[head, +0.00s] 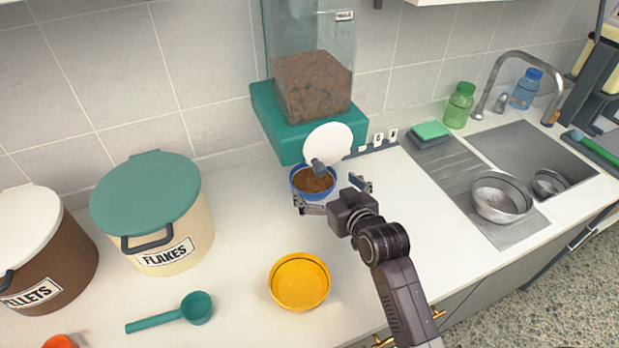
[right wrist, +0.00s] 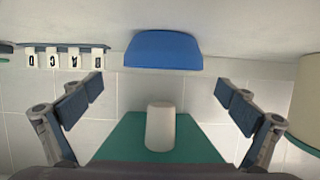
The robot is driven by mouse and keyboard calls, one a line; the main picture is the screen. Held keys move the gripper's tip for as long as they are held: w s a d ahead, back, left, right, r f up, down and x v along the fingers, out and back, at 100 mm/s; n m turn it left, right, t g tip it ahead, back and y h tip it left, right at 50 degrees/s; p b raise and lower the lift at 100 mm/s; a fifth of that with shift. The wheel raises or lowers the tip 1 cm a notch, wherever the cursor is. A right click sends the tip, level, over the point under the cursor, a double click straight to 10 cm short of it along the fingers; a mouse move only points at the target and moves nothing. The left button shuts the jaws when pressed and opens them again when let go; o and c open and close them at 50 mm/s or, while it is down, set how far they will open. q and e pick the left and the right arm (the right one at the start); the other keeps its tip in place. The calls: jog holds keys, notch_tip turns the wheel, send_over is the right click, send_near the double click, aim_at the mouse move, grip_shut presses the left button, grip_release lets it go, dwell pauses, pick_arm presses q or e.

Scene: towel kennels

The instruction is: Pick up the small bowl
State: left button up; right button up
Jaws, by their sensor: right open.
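A small blue bowl (head: 298,186) filled with brown kibble stands on the counter in front of the teal dispenser, below its spout. It also shows in the right wrist view (right wrist: 164,50), between the finger lines and beyond the tips. My right gripper (head: 335,194) is open at the bowl's near right side, its fingers spread to either side. In the right wrist view the gripper (right wrist: 160,90) holds nothing between its fingers. Whether a finger touches the bowl cannot be told. My left gripper is not in view.
The dispenser (head: 276,122) stands close behind the bowl. A yellow bowl (head: 299,283) and a teal scoop (head: 196,308) lie nearer. A flakes bin (head: 150,205) and pellets bin (head: 40,250) stand left. A metal bowl (head: 498,200) is by the sink (head: 535,147).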

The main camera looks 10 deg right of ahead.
aim_at(306, 172)
jog(key=shift+s+f+p+x, duration=0.1)
jog(key=shift+f+p+x, duration=0.1)
jog(key=shift+x, duration=0.95)
jog(key=shift+s+f+p+x, duration=0.1)
jog(key=shift+f+p+x, duration=0.1)
jog(key=shift+x, duration=0.95)
jog(key=shift+s+f+p+x, duration=0.1)
jog(key=shift+f+p+x, duration=0.1)
jog(key=shift+x, duration=0.95)
jog(key=shift+a, duration=0.2)
jog(key=c, duration=1)
